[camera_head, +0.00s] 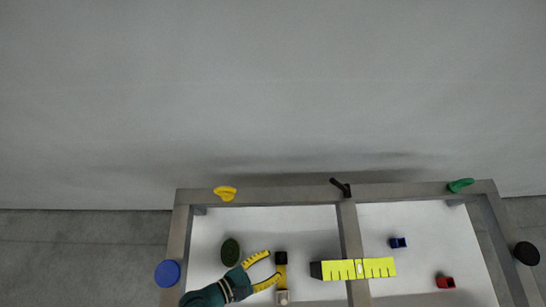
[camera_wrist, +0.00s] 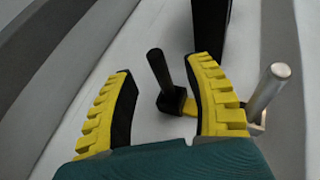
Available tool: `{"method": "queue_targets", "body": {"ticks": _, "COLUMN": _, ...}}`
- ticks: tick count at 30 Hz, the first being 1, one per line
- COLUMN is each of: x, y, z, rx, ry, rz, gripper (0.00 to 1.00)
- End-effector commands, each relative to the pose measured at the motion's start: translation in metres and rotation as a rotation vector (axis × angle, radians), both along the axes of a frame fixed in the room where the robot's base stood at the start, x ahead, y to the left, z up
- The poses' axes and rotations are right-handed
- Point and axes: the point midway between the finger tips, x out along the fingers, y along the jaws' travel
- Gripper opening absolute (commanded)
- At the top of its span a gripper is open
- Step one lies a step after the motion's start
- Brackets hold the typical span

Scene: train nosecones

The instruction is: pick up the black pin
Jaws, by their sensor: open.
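The black pin (camera_wrist: 160,68) stands up from a black base in the wrist view, beyond and between my fingertips. A yellow bar (camera_wrist: 189,107) beside its base is partly hidden by the right finger. In the head view, a black block-like shape (camera_head: 281,257), seemingly this pin from above, sits at one end of the yellow bar (camera_head: 281,274). My gripper (camera_head: 271,267) is open and empty, its yellow fingers pointing right toward the bar. Whether a finger touches the pin cannot be told.
A silver pin (camera_wrist: 268,90) stands close to the right finger. A yellow toothed block (camera_head: 341,270) lies across the grey middle beam. A dark green oval (camera_head: 230,252) is behind my gripper. Blue (camera_head: 398,242) and red (camera_head: 445,282) parts lie in the right compartment.

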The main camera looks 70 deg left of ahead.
Motion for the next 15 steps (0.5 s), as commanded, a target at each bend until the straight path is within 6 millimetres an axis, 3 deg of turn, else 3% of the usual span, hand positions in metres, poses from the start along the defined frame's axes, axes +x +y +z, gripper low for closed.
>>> {"method": "queue_targets", "body": {"ticks": 9, "x": 0.044, "y": 0.013, "z": -0.016, "rx": 0.001, "ry": -0.003, "rz": 0.000, "gripper": 0.52}}
{"method": "queue_targets", "body": {"ticks": 15, "x": 0.046, "y": 0.013, "z": -0.021, "rx": 0.000, "ry": 0.000, "rz": 0.000, "gripper": 0.52}}
